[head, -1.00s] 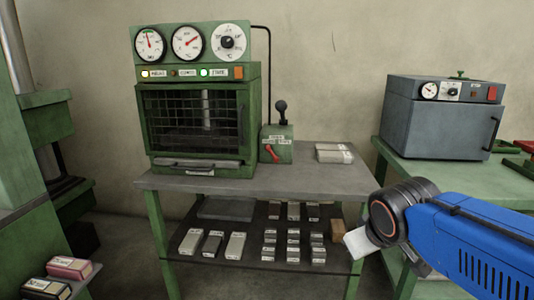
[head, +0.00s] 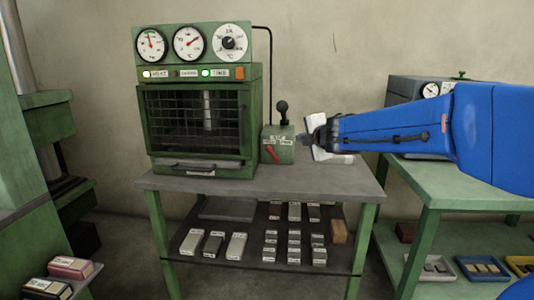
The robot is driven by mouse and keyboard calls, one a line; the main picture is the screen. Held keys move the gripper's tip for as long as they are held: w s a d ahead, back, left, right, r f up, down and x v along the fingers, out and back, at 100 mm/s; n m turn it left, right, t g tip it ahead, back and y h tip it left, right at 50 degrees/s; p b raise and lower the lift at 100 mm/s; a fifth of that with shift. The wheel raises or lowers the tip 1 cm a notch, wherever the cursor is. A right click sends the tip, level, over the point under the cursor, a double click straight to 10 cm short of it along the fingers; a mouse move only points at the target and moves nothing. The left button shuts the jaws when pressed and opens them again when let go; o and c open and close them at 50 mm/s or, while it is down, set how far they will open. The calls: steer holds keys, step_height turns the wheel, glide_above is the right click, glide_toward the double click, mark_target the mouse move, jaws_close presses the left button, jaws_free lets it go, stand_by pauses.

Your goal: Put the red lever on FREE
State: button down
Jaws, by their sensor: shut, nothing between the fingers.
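The red lever (head: 272,153) is on the front of a small green box (head: 284,147) beside the green oven, on the grey table. It slants, with its upper end toward the left. The label writing around it is too small to read for certain. A black ball-knob handle (head: 282,111) stands upright on top of the box. My gripper (head: 306,139) is just right of the box, at about the lever's height. Its fingers are shut and empty, pointing left. I cannot tell whether the tip touches the box.
The green oven (head: 160,172) with dials and a mesh front stands left of the box. The table's front strip (head: 260,186) is clear. A grey oven (head: 405,90) at right is mostly hidden by my arm.

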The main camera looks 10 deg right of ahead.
mark_target(273, 153)
steer(key=w+a+f+n+g+y, duration=0.2)
steer(key=w+a+f+n+y, duration=0.1)
steer(key=w+a+f+n, duration=0.2)
steer(key=n, duration=0.2)
steer(key=shift+w+a+n+g+y, duration=0.3)
steer(key=shift+g+y, duration=0.1)
steer(key=x, duration=1)
steer(key=shift+r, duration=0.1)
